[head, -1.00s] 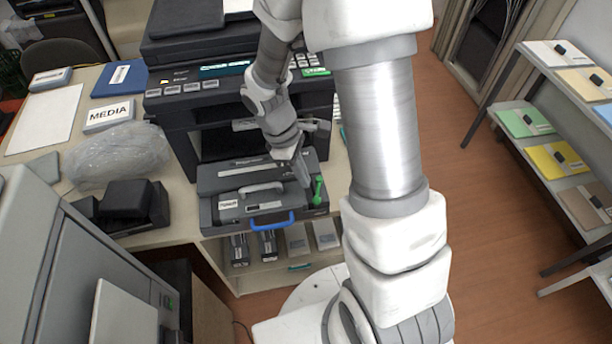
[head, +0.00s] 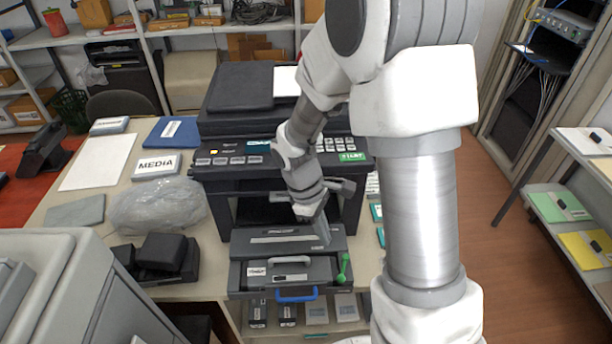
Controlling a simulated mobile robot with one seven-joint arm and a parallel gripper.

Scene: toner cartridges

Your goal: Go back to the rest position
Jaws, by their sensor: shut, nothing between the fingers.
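My gripper (head: 320,232) is in the head view, in front of the black printer (head: 270,180) on the table. Its fingers point down and hang over the back part of the grey drawer unit (head: 262,243) at the printer's front. The fingers look close together with nothing held. I cannot tell whether the fingertips touch the unit. A grey handle (head: 288,260), a green lever (head: 343,268) and a blue handle (head: 297,296) show on the unit's front part. My arm comes down from the top right and hides part of the printer's right side.
On the table's left are a MEDIA box (head: 156,166), a clear plastic bag (head: 158,206) and a black device (head: 160,258). A grey cabinet (head: 75,285) stands at the front left. Shelves with coloured folders (head: 560,207) stand at the right. Open floor (head: 490,220) lies between.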

